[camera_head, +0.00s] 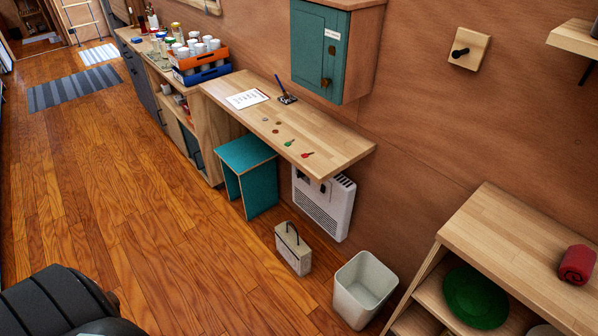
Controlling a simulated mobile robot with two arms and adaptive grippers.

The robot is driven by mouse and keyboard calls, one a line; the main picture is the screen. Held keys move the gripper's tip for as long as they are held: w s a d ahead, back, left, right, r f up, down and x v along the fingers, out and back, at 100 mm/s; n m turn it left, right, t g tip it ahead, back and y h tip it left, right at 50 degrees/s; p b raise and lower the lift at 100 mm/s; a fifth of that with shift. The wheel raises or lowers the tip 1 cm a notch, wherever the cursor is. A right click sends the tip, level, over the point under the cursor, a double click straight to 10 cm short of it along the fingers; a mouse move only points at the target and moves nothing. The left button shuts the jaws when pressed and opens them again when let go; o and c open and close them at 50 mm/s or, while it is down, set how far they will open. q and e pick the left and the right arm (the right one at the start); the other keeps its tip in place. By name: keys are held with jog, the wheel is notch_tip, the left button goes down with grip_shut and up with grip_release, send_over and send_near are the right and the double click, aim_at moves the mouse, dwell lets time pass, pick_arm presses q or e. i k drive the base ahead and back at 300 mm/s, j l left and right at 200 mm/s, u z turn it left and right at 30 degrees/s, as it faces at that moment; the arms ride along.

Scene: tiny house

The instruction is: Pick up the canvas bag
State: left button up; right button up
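A small cream-coloured, box-shaped item with a dark handle on top (293,250), which looks like the canvas bag, stands upright on the wooden floor. It is in front of the white wall heater (322,207) and left of the white bin (364,290). Its handle stands up and nothing covers it. Neither of my grippers shows in the head view. A dark part of my own body fills the bottom left corner.
A teal stool (246,176) stands under the wooden wall desk (320,142), behind and left of the bag. A wooden shelf unit (500,245) with a red roll (577,264) and green plate (475,297) stands at right. The floor (130,210) at left is clear.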

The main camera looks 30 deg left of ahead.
aim_at(297, 252)
jog(key=u, duration=1)
jog(key=z, duration=0.8)
jog(key=i+j+z, duration=0.15)
jog(key=j+z, duration=0.25)
jog(key=j, duration=0.15)
jog(key=i+j+z, duration=0.1)
jog(key=j+z, duration=0.3)
jog(key=j, duration=0.2)
jog(key=j+z, duration=0.45)
jog(key=j, duration=0.15)
